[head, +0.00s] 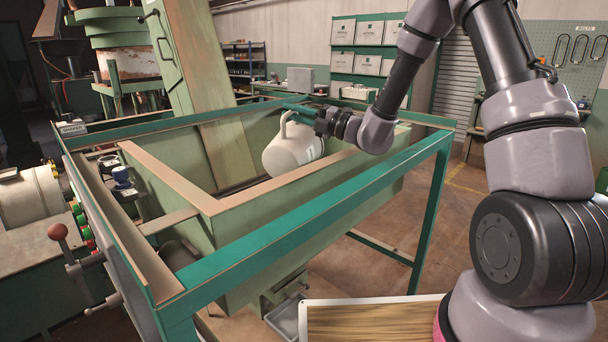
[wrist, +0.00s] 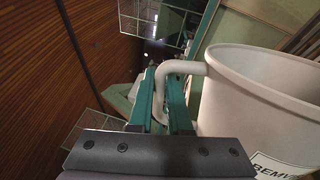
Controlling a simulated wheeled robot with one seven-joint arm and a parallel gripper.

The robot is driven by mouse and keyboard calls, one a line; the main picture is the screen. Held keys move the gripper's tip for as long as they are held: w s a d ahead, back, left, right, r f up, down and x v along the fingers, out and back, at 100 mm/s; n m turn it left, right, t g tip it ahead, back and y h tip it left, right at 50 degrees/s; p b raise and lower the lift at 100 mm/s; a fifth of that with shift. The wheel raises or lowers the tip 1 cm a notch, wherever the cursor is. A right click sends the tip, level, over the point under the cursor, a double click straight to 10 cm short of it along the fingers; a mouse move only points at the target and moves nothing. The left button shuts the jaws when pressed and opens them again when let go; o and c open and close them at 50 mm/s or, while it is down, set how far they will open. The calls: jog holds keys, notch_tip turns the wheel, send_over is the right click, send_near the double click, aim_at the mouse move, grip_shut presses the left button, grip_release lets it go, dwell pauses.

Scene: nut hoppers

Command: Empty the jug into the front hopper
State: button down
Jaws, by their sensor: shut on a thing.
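The white jug (head: 290,150) hangs tilted over the opening of the green hopper (head: 330,205) nearest me. It also shows in the wrist view (wrist: 245,100), with its rim and part of a printed label at the right. My gripper (head: 298,112) comes from the right and is shut on the jug's handle. In the wrist view its green fingers (wrist: 163,90) stand on either side of the white handle. The jug's contents are hidden, and I see no stream leaving it. The hopper's lower inside is largely hidden by its near rim.
A green frame (head: 300,197) surrounds the hopper. A slanted green chute (head: 195,75) rises behind it. A machine with a red-knobbed lever (head: 58,232) stands at left. A white-edged board (head: 372,322) lies low in front. Open floor (head: 445,225) shows at right.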

aim_at(280, 144)
jog(key=s+a+n, duration=0.1)
jog(key=s, duration=0.1)
jog(key=s+a+n+g, duration=0.1)
jog(key=s+n, duration=0.1)
jog(key=s+a+n, duration=0.1)
jog(key=s+n, duration=0.1)
jog(key=shift+s+a, duration=0.15)
jog(key=shift+s, duration=0.15)
jog(key=s+a+f+n+g+p, duration=0.1)
jog(key=s+a+f+n, duration=0.1)
jog(key=s+n, duration=0.3)
jog(key=s+a+f+n+g+h, duration=0.1)
jog(key=s+a+f+n, duration=0.2)
jog(key=s+n, duration=0.3)
jog(key=shift+s+a+f+n+g+p, duration=0.3)
jog(key=shift+a+f+n+p, duration=0.1)
jog(key=shift+n, duration=0.8)
jog(key=shift+r, duration=0.15)
